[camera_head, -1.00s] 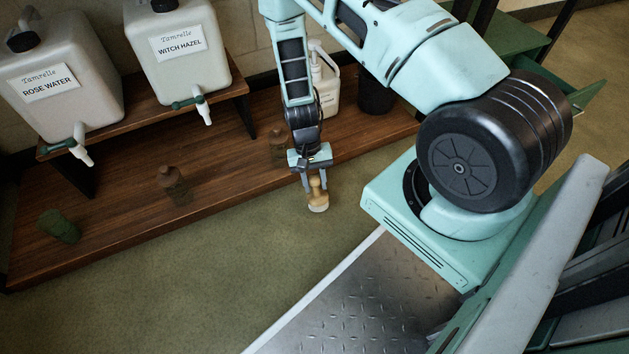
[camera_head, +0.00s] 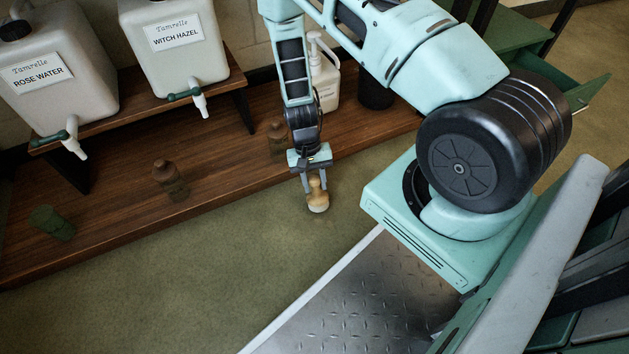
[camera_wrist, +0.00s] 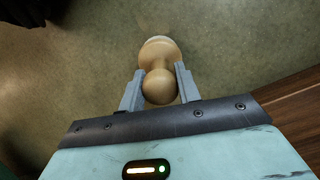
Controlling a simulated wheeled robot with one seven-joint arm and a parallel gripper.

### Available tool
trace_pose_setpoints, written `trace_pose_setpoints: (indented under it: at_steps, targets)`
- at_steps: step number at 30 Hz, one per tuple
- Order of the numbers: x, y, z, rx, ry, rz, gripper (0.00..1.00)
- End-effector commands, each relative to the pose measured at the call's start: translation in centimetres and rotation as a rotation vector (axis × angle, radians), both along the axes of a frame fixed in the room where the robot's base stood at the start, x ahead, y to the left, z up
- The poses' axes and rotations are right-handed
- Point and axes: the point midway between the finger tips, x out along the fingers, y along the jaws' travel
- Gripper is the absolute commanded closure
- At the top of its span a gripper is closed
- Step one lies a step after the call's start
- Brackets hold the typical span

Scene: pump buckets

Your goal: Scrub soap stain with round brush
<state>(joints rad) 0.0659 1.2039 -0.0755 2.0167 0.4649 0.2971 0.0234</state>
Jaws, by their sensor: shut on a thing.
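My gripper (camera_head: 313,183) is shut on the round brush (camera_head: 318,203), which has a pale wooden handle and a round head. The brush hangs below the fingers, in front of the wooden platform and above the green-brown floor. In the wrist view the brush (camera_wrist: 158,53) stands between my two grey fingers (camera_wrist: 158,88), with its knob end towards the camera. The bristles are mostly hidden behind the wood. I cannot make out a soap stain in either view.
A low wooden platform (camera_head: 222,180) carries brown bottles (camera_head: 170,178), a green object (camera_head: 52,222), a white pump bottle (camera_head: 324,75) and a black bucket (camera_head: 375,92). White jugs labelled Rose Water (camera_head: 62,95) and Witch Hazel (camera_head: 178,75) stand on a raised shelf. Open floor (camera_head: 200,285) lies in front.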

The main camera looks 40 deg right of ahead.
Motion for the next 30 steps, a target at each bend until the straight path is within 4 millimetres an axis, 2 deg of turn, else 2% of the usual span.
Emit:
trace_pose_setpoints:
  at_steps: [19, 30]
  targets:
    - [-0.1, 0.0, -1.0, 0.001, 0.001, 0.0, 1.0]
    - [-3.0, 0.8, -0.7, 0.001, 0.003, -0.001, 1.0]
